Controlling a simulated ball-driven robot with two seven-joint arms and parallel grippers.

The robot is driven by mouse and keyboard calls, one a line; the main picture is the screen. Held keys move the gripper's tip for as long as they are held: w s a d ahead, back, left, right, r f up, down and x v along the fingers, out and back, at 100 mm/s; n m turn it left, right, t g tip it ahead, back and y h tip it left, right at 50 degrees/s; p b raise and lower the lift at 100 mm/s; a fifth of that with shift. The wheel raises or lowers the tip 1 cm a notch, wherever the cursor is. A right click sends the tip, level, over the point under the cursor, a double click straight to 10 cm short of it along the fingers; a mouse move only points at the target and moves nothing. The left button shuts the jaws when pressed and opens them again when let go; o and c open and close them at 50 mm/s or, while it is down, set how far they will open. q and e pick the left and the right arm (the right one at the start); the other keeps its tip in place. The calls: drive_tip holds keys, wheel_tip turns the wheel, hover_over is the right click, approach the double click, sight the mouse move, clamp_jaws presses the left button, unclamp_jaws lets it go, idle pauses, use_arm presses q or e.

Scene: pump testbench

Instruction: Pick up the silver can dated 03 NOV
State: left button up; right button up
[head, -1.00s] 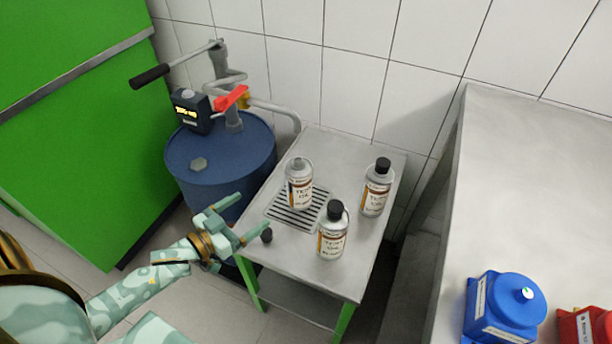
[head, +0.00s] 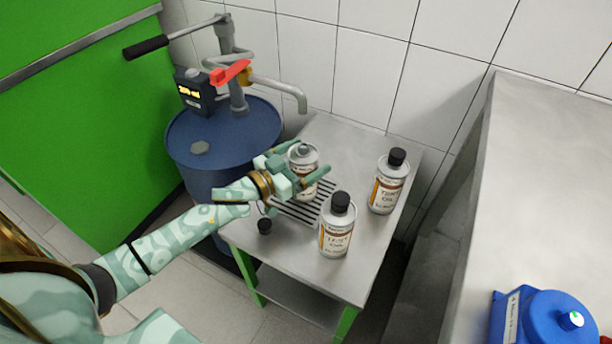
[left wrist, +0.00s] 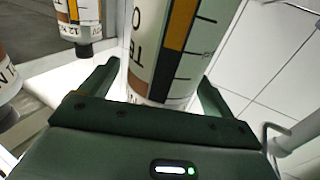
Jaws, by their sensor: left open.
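Three silver oil cans with orange and black labels stand upright on a small steel table (head: 285,262). An uncapped can (head: 303,154) stands on the drain grate (head: 322,209). A black-capped can (head: 337,228) stands nearer the front, and another black-capped can (head: 389,182) stands at the right. My left gripper (head: 300,168) is open at the can on the grate. In the left wrist view the open fingers (left wrist: 155,88) lie on either side of this can (left wrist: 170,45); contact is unclear. My right gripper is not in view.
A loose black cap (head: 265,226) lies at the table's left edge. A blue drum (head: 240,140) with a hand pump and spout (head: 290,86) stands close behind on the left. A tiled wall (head: 365,65) is at the back.

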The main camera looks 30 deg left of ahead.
use_arm(q)
drive_tip(key=shift+x, duration=0.85)
drive_tip(key=shift+r, duration=0.1)
drive_tip(key=c, duration=1.8)
